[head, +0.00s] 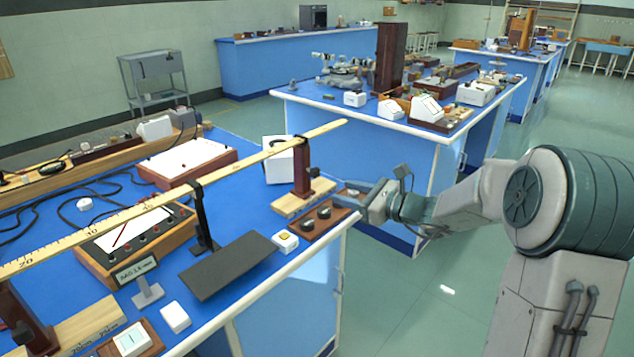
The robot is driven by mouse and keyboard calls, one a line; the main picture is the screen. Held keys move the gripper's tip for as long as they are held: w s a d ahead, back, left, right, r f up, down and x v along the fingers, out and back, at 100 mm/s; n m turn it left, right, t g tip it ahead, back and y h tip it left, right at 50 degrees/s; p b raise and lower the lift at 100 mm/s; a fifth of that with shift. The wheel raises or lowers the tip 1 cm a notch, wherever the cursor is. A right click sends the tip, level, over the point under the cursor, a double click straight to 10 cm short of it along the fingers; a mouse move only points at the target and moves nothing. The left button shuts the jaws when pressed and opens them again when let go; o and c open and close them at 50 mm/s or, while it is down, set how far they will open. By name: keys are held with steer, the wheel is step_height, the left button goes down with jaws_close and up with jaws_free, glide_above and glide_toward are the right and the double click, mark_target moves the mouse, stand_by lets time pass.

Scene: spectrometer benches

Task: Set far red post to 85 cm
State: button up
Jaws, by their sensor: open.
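The far red post (302,168) is dark red-brown and upright on a pale wooden base (296,203) near the bench's right edge. It stands under the far part of a long yellow metre stick (100,222), which slopes across the picture. The scale mark at the post is too small to read. A similar near red post (22,318) stands at the lower left, partly cut off. My gripper (348,190) is open, just right of the far post's base, with its jaws pointing left. I see a gap between it and the post; its fingertips are small and hard to make out.
A black stand (203,218) rises to the stick mid-length.

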mark_target(318, 171)
steer(key=w+a+m, duration=0.1)
steer(key=w+a, duration=0.2)
steer(key=w, duration=0.1)
steer(key=w+a+m+t, duration=0.1)
steer(key=w+a, duration=0.2)
steer(key=w+a+t, duration=0.1)
steer(key=w+a, duration=0.1)
steer(key=w, duration=0.2)
steer(key=shift+w+a+f+m+b, duration=0.35)
steer(key=shift+a+f+m+b, duration=0.05)
